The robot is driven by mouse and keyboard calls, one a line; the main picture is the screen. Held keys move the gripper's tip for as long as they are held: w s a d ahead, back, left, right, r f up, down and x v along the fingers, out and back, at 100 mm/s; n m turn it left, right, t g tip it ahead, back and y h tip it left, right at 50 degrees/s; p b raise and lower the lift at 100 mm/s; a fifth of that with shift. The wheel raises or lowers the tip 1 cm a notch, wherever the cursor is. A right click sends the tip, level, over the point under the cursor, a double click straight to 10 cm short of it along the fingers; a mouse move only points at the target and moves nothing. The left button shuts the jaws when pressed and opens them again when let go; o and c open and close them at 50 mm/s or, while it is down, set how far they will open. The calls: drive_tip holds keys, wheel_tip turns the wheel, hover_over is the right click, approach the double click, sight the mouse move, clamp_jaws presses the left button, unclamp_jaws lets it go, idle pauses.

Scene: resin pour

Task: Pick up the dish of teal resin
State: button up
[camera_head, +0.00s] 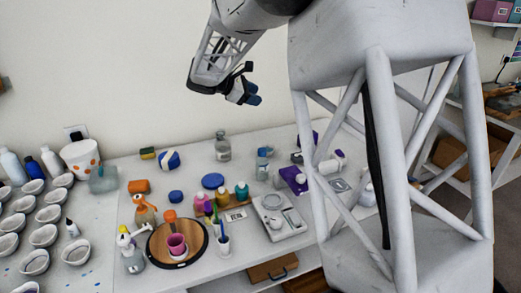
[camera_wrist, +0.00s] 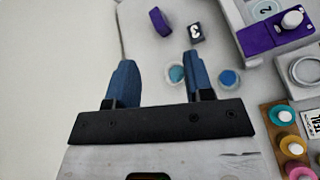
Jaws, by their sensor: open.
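In the wrist view, two small round dishes lie on the white table. One holds teal-looking liquid (camera_wrist: 176,74) and sits between my fingers in the picture, near the right finger. The other, a bluer dish (camera_wrist: 228,78), sits just right of that finger. My gripper (camera_wrist: 160,80) is open and empty, with its two blue fingers spread. In the head view my gripper (camera_head: 252,93) is raised well above the table, near the wall. The dishes are too small to tell apart there. A card reading TEAL (camera_wrist: 313,122) lies beside the bottles.
A glass jar (camera_head: 223,147) stands near the wall.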

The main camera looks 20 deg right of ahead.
drive_tip(key=w+f+n+h, duration=0.1)
drive_tip(key=w, duration=0.4)
approach(270, 148)
drive_tip(key=shift+n, duration=0.3)
drive_tip(key=s, duration=0.1)
drive_tip(key=s+a+r, duration=0.1)
drive_tip(key=s, duration=0.2)
drive_tip(key=shift+s+a+r, duration=0.2)
drive_tip(key=shift+s+a, duration=0.15)
drive_tip(key=shift+s, duration=0.05)
drive_tip(key=shift+x, duration=1.3)
drive_tip(key=shift+r+x, duration=0.2)
drive_tip(key=shift+x, duration=2.35)
drive_tip(key=shift+w+d, duration=0.1)
